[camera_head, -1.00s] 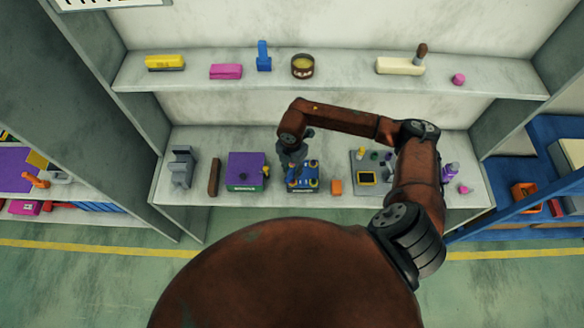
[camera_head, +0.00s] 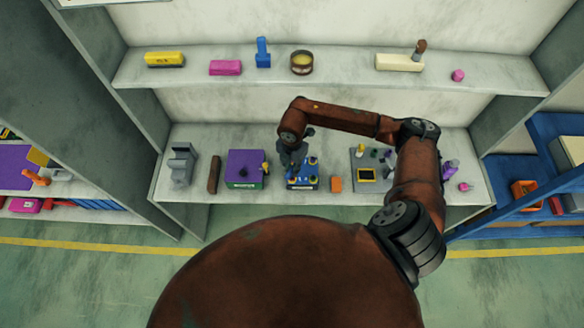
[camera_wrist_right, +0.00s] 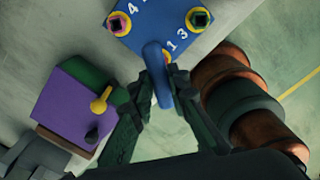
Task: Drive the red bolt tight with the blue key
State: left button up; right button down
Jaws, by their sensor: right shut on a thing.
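The blue block (camera_head: 303,186) with yellow-ringed holes stands on the lower shelf, and it also shows in the right wrist view (camera_wrist_right: 160,16) with the marks 4, 1 and 3. A pink bolt head (camera_wrist_right: 118,23) sits in one ring and a dark green one (camera_wrist_right: 200,18) in another. I cannot make out a clearly red bolt. My right gripper (camera_head: 294,162) is over the block. In the wrist view its fingers (camera_wrist_right: 160,92) are shut on the blue key (camera_wrist_right: 153,58), which reaches over a yellow ring and hides its bolt. My left gripper is not in view.
A purple-topped green box (camera_head: 246,166) stands left of the block. The upper shelf holds a yellow block (camera_head: 164,60), a blue upright piece (camera_head: 263,52) and a round tin (camera_head: 302,62).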

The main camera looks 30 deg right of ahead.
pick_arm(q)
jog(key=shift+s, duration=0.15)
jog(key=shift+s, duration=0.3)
pick_arm(e)
jog(key=shift+r, duration=0.1)
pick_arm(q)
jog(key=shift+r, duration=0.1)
pick_arm(e)
jog(key=shift+r, duration=0.1)
pick_arm(q)
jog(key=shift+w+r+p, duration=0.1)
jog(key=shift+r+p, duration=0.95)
jog(key=shift+p, duration=0.1)
pick_arm(e)
jog(key=shift+r, duration=1.6)
jog(key=shift+f, duration=0.1)
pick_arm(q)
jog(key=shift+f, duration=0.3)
pick_arm(e)
jog(key=shift+f, duration=0.25)
pick_arm(q)
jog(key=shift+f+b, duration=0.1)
jog(key=shift+b, duration=0.3)
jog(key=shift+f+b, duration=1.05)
pick_arm(e)
jog(key=shift+f, duration=1.45)
